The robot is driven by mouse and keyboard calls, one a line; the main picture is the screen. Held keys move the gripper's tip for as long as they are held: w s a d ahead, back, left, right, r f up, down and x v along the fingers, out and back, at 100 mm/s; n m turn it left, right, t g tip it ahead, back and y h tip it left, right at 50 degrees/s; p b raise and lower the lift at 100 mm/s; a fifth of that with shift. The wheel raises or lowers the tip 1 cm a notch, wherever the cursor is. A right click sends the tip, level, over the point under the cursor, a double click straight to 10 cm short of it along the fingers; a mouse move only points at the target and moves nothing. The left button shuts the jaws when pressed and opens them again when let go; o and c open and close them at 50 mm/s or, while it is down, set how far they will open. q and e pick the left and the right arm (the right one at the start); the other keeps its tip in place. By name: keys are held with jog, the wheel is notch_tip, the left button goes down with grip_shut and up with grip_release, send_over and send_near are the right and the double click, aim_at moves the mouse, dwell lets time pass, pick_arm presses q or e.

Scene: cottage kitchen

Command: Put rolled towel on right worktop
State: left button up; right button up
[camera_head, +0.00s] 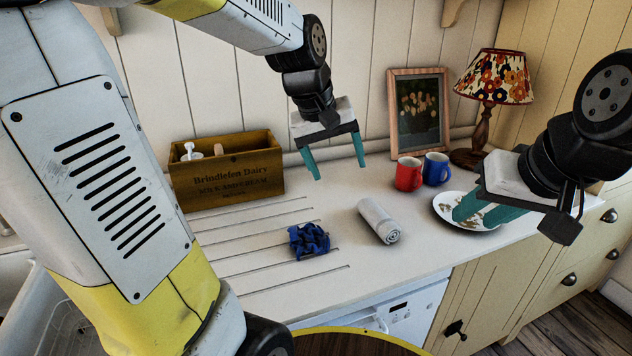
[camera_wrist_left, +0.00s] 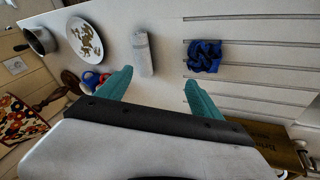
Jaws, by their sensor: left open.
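The rolled towel (camera_head: 379,220) is a light grey roll lying on the white worktop (camera_head: 330,283), between the blue cloth and the plate. It also shows in the left wrist view (camera_wrist_left: 143,54), beyond and between my left fingertips. My left gripper (camera_head: 338,173) is open and empty, above the worktop behind the towel and apart from it. Its teal fingers also show in the left wrist view (camera_wrist_left: 158,84). My right gripper (camera_head: 478,212) is over the plate in the head view, to the right of the towel. Its two teal fingers overlap from this angle, so its opening is unclear.
A crumpled blue cloth (camera_head: 309,241) lies on the grooved area left of the towel. A wooden crate (camera_head: 228,171) stands behind it. A red mug (camera_head: 408,174), a blue mug (camera_head: 436,169), a patterned plate (camera_head: 446,203), a lamp (camera_head: 487,105) and a picture frame (camera_head: 393,117) occupy the right.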

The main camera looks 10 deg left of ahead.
pick_arm(q)
jog(key=s+a+m+t, duration=0.2)
jog(key=s+a+m, duration=0.1)
jog(key=s, duration=1)
jog(key=shift+a+r+m, duration=0.4)
jog(key=shift+a+r, duration=0.05)
jog(key=shift+a, duration=0.2)
jog(key=shift+s, duration=0.1)
